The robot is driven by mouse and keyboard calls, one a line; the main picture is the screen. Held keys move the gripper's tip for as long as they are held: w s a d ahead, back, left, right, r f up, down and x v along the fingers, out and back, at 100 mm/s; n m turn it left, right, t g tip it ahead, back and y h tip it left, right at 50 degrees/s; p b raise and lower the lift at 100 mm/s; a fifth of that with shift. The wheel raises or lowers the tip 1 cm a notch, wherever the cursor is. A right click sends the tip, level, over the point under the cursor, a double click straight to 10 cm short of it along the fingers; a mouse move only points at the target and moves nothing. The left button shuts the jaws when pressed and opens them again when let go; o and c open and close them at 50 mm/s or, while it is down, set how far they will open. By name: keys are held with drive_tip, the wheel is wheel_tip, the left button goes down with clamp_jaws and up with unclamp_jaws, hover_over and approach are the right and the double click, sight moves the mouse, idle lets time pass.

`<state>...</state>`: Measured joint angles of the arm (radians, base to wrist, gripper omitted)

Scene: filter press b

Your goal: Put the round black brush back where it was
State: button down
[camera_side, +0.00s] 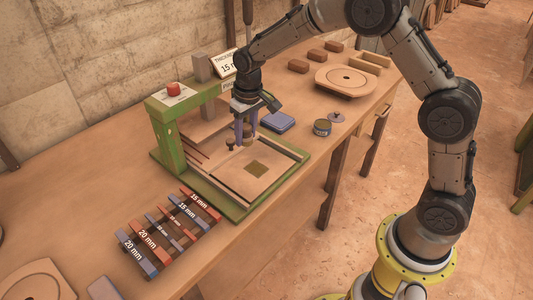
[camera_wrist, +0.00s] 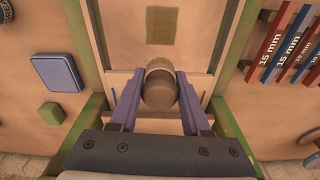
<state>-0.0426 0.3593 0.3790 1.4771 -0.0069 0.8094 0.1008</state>
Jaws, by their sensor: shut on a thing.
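My gripper (camera_wrist: 160,80) is shut on a round brush (camera_wrist: 158,95). The brush has a dark, rounded, grey-brown top and a paler tan ring on its far side, between two blue-purple fingers. In the side view my gripper (camera_side: 246,138) points down over the green press frame (camera_side: 165,133), inside its bed. There the brush is small and partly hidden by the fingers. I cannot tell whether it touches the bed.
A rack of labelled red and blue bars (camera_side: 168,232) lies at front left. A round wooden plate (camera_side: 346,80) and brown blocks sit behind.

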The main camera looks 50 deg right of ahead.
drive_tip(key=s+d+r+m, duration=0.1)
drive_tip(key=s+d+m, duration=0.1)
drive_tip(key=s+d, duration=0.65)
drive_tip(key=s+d+r+m, duration=0.25)
drive_tip(key=s+d, duration=0.25)
drive_tip(key=s, duration=0.7)
hover_over(306, 146)
drive_tip(key=shift+h, duration=0.3)
drive_tip(key=f, duration=1)
drive_tip(key=shift+s+a+f, duration=0.1)
drive_tip(key=shift+s+a, duration=0.05)
drive_tip(key=shift+s, duration=0.25)
drive_tip(key=shift+w+f, duration=0.15)
drive_tip(key=shift+f, duration=0.05)
drive_tip(key=shift+w+f, duration=0.1)
drive_tip(key=shift+f, duration=1.45)
drive_tip(key=shift+f, duration=0.1)
drive_tip(key=c, duration=0.6)
unclamp_jaws()
drive_tip(key=shift+f, duration=0.1)
drive_tip(key=shift+c, duration=0.2)
